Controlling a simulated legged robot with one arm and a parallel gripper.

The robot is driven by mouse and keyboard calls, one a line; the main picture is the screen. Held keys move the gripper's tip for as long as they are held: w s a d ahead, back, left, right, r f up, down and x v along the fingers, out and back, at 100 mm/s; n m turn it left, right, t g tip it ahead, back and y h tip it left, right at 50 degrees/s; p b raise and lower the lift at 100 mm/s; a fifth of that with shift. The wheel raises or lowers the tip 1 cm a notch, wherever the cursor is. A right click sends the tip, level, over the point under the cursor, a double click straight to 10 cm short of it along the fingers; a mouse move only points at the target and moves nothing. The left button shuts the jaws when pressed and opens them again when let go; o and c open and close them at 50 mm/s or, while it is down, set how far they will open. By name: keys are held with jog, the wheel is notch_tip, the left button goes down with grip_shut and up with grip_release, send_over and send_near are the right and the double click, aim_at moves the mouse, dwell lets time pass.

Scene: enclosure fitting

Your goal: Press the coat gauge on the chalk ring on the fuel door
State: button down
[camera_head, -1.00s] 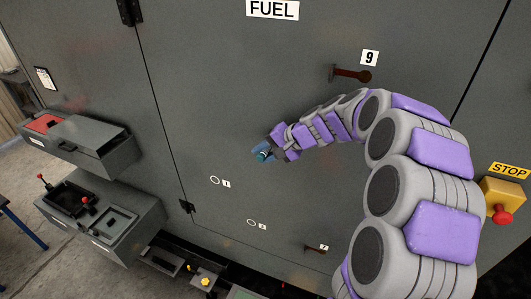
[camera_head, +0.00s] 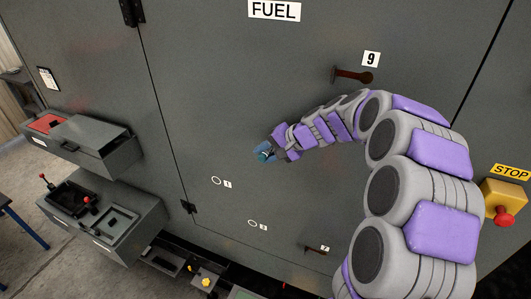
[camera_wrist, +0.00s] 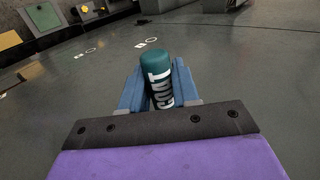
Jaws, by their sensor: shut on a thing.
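My gripper (camera_head: 265,153) is shut on the coat gauge, a teal cylinder with white lettering. The coat gauge (camera_wrist: 157,78) sits between the blue fingers in the wrist view, with its teal end pointing away from the wrist. The fuel door (camera_head: 240,100) is the large grey panel under the FUEL sign. Two white chalk rings show on its lower part: one by a small label at left (camera_head: 216,181), one lower right of it (camera_head: 252,223). My gripper is above and right of both. Both rings also show beyond the gauge in the wrist view, one at upper left (camera_wrist: 84,52).
A handle under label 9 (camera_head: 352,75) and a lower handle (camera_head: 315,249) stick out of the door. A yellow box with a red STOP button (camera_head: 503,215) is at right. Grey drawer boxes (camera_head: 100,150) stand at left. The door between gripper and rings is clear.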

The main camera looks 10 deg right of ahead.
jog(key=shift+s+a, duration=0.1)
jog(key=s+a+b, duration=0.2)
jog(key=s+a, duration=0.2)
jog(key=s, duration=0.1)
jog(key=shift+s, duration=0.2)
dwell(0.6)
jog(key=shift+f, duration=0.1)
dwell(1.9)
